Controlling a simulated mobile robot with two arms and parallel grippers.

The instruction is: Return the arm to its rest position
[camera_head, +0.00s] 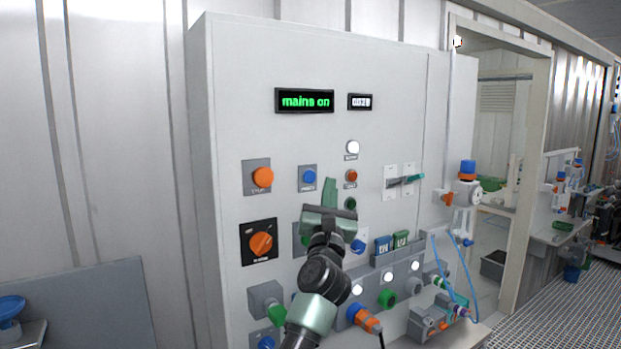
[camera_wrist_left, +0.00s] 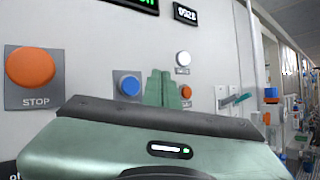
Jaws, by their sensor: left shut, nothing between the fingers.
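My left arm rises from the bottom middle of the head view in front of a grey control cabinet (camera_head: 380,75). My left gripper (camera_head: 329,190) points up, its green fingers together and empty, in front of the panel. In the left wrist view the shut fingers (camera_wrist_left: 161,88) stand between the blue button (camera_wrist_left: 130,85) and a small red lamp. I cannot tell whether they touch the panel. The gripper and arm hide part of the controls behind them. My right gripper is not in view.
The cabinet display (camera_head: 305,101) reads "mains on". An orange stop button (camera_head: 262,177) and an orange rotary switch (camera_head: 260,244) are left of the gripper. Valves and blue tubing (camera_head: 466,280) stand at lower right. A doorway (camera_head: 500,150) and grating floor (camera_head: 570,305) lie right.

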